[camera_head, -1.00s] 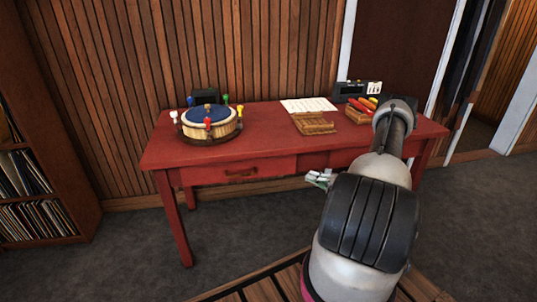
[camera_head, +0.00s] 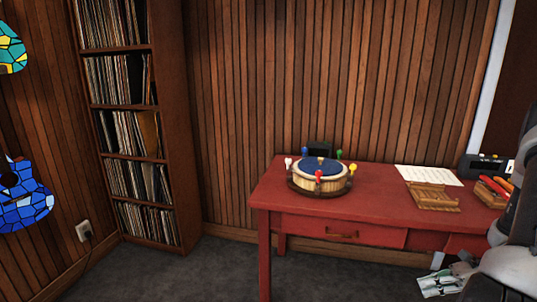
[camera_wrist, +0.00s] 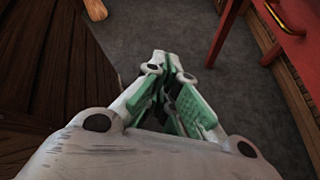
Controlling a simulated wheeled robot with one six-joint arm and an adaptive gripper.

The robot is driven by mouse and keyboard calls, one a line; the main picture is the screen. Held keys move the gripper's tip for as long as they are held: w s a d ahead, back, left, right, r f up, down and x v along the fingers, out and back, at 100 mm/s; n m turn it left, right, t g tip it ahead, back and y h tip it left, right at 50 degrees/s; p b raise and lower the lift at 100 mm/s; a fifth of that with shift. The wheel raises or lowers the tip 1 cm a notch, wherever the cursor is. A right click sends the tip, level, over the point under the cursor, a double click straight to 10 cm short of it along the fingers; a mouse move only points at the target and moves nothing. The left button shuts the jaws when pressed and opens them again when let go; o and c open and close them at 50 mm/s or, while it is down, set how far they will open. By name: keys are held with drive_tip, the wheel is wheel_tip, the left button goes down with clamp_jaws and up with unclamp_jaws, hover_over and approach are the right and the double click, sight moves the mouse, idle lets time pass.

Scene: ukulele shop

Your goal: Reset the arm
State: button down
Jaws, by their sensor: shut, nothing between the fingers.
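My gripper (camera_wrist: 165,75) reaches forward in the wrist view, with green pads and pale linkages. Its fingertips are together and nothing is between them. Grey carpet lies below it. In the head view my gripper (camera_head: 445,284) shows at the lower right, in front of the red table (camera_head: 385,208) and below its top. My arm rises along the right edge of the head view, and part of it is cut off by the frame.
A round drum-like stand (camera_head: 320,177) with coloured pegs is on the table. A wooden rack (camera_head: 433,198), a paper sheet (camera_head: 428,175) and a tray of red-handled tools (camera_head: 492,190) lie to its right. A record shelf (camera_head: 180,130) stands at left. Carpet before it is clear.

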drive_tip(key=s+a+r+n+h, duration=0.4)
drive_tip(key=r+n, duration=0.4)
drive_tip(key=r, duration=0.4)
drive_tip(key=s+a+r+n+t+h, duration=0.1)
drive_tip(key=s+a+r+n+h, duration=0.2)
drive_tip(key=r+n, duration=0.5)
drive_tip(key=s+a+r+n+h, duration=0.4)
drive_tip(key=r+n, duration=0.5)
drive_tip(key=r, duration=0.6)
drive_tip(key=shift+s+a+r+h, duration=0.3)
drive_tip(key=shift+s+r, duration=0.1)
drive_tip(key=shift+s, duration=0.15)
